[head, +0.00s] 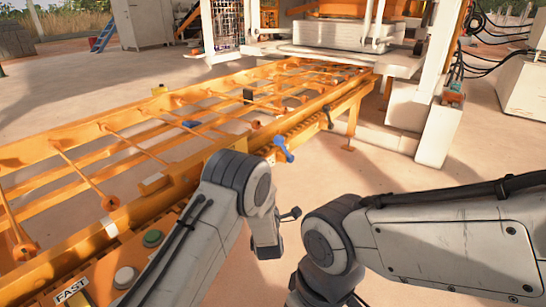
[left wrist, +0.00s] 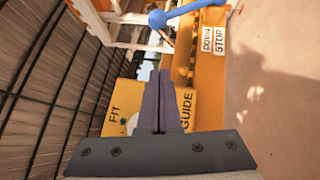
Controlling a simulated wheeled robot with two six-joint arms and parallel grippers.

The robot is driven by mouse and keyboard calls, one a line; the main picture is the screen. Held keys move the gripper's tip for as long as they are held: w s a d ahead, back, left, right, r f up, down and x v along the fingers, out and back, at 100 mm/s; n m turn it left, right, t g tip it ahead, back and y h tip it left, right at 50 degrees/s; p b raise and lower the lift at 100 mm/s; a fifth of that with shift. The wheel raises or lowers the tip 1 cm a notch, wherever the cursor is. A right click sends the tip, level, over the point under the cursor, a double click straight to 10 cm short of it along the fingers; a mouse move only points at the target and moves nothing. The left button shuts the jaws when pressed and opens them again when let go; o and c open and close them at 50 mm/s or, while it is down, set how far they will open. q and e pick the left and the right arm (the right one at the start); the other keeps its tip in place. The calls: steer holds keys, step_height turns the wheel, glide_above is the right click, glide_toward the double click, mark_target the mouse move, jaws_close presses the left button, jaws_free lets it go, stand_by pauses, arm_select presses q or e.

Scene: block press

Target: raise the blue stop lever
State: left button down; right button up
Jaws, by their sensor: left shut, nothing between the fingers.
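The blue stop lever (head: 284,148) sticks out from the near side of the orange frame in the head view. Its rounded knob (left wrist: 158,18) shows at the top of the left wrist view, with its arm running up to the right. A DOWN/STOP label (left wrist: 213,40) is below it. My left gripper (left wrist: 161,85) is shut and empty; its dark fingers point toward the lever but stay apart from it in the picture. In the head view my left arm hides those fingertips. My right arm shows at the lower right; its gripper is out of view.
The orange conveyor frame (head: 122,124) runs from the lower left to the press (head: 335,35) at the back. A dark lever (head: 329,116) stands beyond the blue one. Green (head: 153,238) and white (head: 126,277) buttons sit at the lower left.

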arm_select(q)
steer(key=d+b+x, duration=0.3)
steer(key=x, duration=0.9)
steer(key=shift+w+r, duration=0.3)
steer(key=shift+w, duration=0.2)
steer(key=shift+a+r, duration=0.1)
